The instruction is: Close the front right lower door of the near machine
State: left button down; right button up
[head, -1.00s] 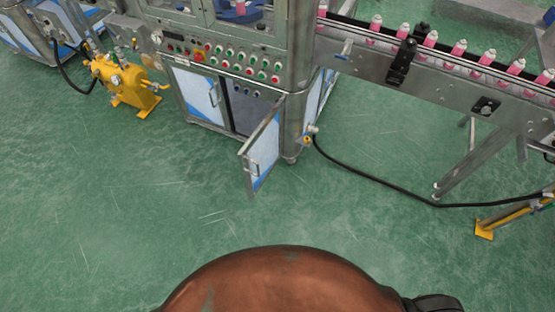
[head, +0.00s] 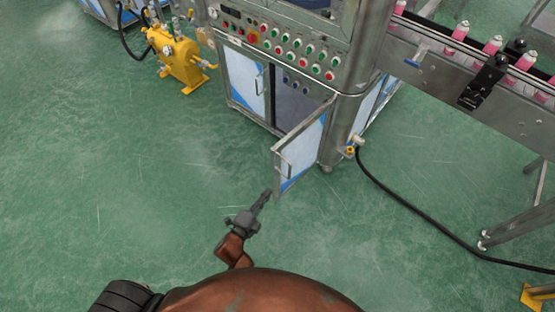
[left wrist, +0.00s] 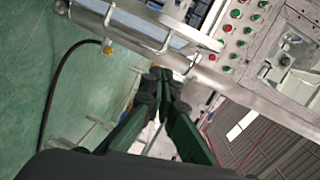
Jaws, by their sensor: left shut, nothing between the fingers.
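The near machine (head: 285,45) is a steel cabinet with rows of red and green buttons. Its front right lower door (head: 303,152) stands open, swung outward, with a white and blue panel and a bar handle. The opening behind it is dark. My left gripper (head: 265,193) is shut and empty, just left of the door's lower free edge; I cannot tell whether it touches. In the left wrist view its closed fingertips (left wrist: 165,76) are near a metal bar handle (left wrist: 150,48). My right gripper is not in view.
The left lower door (head: 244,80) of the machine looks shut. A black hose (head: 400,205) runs over the floor at right, below a conveyor with pink cans (head: 453,38). A yellow pump (head: 182,62) stands at left. Green floor in front is clear.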

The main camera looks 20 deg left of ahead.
aim_at(274, 159)
pick_arm(q)
notch_tip(274, 159, up, 6)
jog(key=w+m+t, duration=0.1)
jog(key=w+m, duration=0.1)
jog(key=shift+h, duration=0.3)
jog(key=w+b, duration=0.1)
jog(key=w, duration=0.2)
jog(key=w+b, duration=0.1)
jog(key=w, duration=0.3)
jog(key=w+a+b, duration=0.1)
jog(key=w, duration=0.2)
jog(key=shift+w+r+b, duration=0.15)
jog(key=shift+w+b, duration=0.25)
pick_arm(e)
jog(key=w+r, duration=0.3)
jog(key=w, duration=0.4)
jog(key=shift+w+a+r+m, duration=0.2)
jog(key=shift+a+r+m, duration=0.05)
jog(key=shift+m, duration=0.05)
pick_arm(q)
jog(key=shift+w+a, duration=0.1)
jog(key=shift+a, duration=0.05)
